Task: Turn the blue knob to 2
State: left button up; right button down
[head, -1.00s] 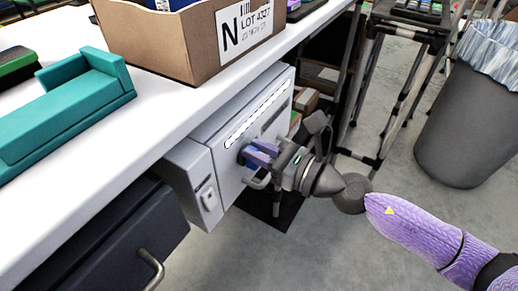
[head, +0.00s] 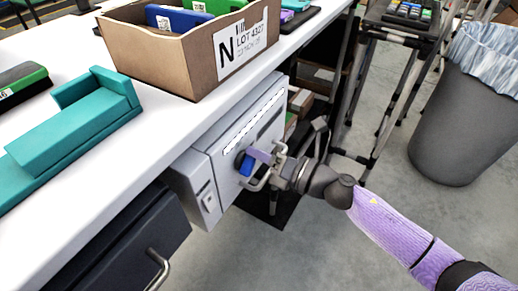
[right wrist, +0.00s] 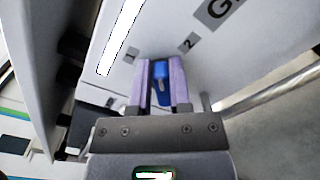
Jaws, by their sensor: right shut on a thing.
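The blue knob (head: 247,165) sits on a dark round base on the front of a grey box under the white table. My right gripper (head: 258,158) is at the knob, its purple fingers around the blue handle. In the right wrist view the blue knob (right wrist: 160,72) shows between the two finger pads of the gripper (right wrist: 162,75), which is shut on it. A "1" label (right wrist: 130,55) is left of the knob and a "2" label (right wrist: 188,43) is to its upper right. The handle's tip appears between these labels. My left gripper is not in view.
A cardboard carton (head: 187,62) and a teal holder (head: 75,125) stand on the table. A dark drawer (head: 115,250) is at lower left, a grey bin (head: 465,125) at right.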

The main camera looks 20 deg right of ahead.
jog(key=m, duration=0.1)
jog(key=m+p, duration=0.1)
jog(key=shift+w+d+f+m, duration=0.1)
jog(key=shift+w+d+m, duration=0.05)
jog(key=shift+m, duration=0.25)
jog(key=m, duration=0.2)
jog(key=f+m+p, duration=0.1)
jog(key=shift+d+m+p, duration=0.1)
jog(key=shift+m+p, duration=0.2)
jog(key=shift+m, duration=0.1)
jog(key=shift+f+m, duration=0.1)
jog(key=shift+m, duration=0.5)
jog(key=shift+f+m, duration=0.15)
jog(key=shift+m, duration=0.15)
jog(key=c, duration=0.6)
grip_release()
jog(key=shift+o, duration=0.2)
